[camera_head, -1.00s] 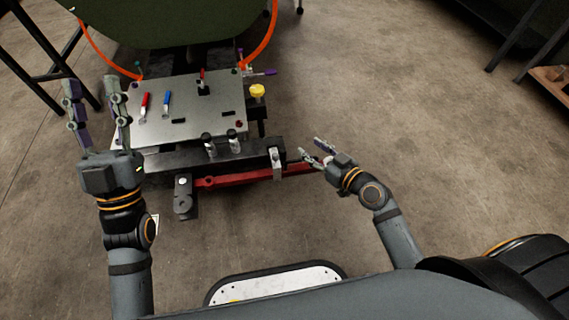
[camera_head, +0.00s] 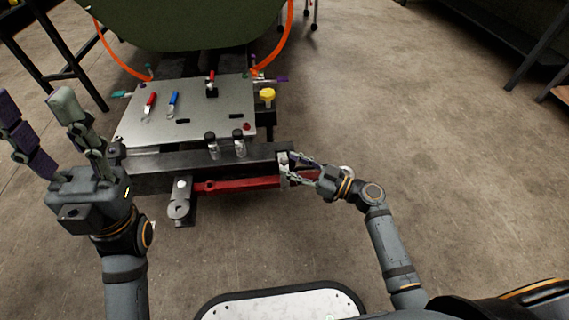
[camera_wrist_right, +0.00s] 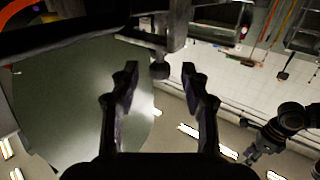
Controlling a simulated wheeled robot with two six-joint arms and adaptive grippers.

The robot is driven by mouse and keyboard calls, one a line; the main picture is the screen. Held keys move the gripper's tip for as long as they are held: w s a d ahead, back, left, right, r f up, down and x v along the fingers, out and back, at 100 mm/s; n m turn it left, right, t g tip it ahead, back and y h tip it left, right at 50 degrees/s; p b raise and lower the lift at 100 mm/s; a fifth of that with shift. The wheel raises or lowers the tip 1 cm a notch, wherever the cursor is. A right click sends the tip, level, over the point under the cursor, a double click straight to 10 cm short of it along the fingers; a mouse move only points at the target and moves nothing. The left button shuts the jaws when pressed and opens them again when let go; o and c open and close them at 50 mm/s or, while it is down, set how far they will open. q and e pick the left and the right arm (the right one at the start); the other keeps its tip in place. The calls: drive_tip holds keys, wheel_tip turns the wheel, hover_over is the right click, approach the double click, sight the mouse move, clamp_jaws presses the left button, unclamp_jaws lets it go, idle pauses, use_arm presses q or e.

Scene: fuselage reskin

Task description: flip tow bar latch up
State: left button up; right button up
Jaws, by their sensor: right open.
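The red tow bar (camera_head: 235,185) lies along the front of the dark beam. A pale grey upright piece (camera_head: 284,164), which looks like the latch, stands at the bar's right end. My right gripper (camera_head: 296,168) is open, with its fingertips close to this piece from the right. In the right wrist view a grey bracket with a rounded end (camera_wrist_right: 160,70) sits between and just beyond the open fingertips (camera_wrist_right: 160,80); contact cannot be told. My left gripper (camera_head: 45,120) is open and empty, raised left of the metal plate.
The metal plate (camera_head: 205,105) carries red and blue levers (camera_head: 173,103). A yellow knob (camera_head: 267,95) is at its right. Two dark-topped pins (camera_head: 239,143) stand on the beam. A green hull (camera_head: 185,22) hangs behind. The floor right of the cart is clear.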

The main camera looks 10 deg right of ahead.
sight(284, 162)
drive_tip(key=shift+x, duration=1.55)
clamp_jaws()
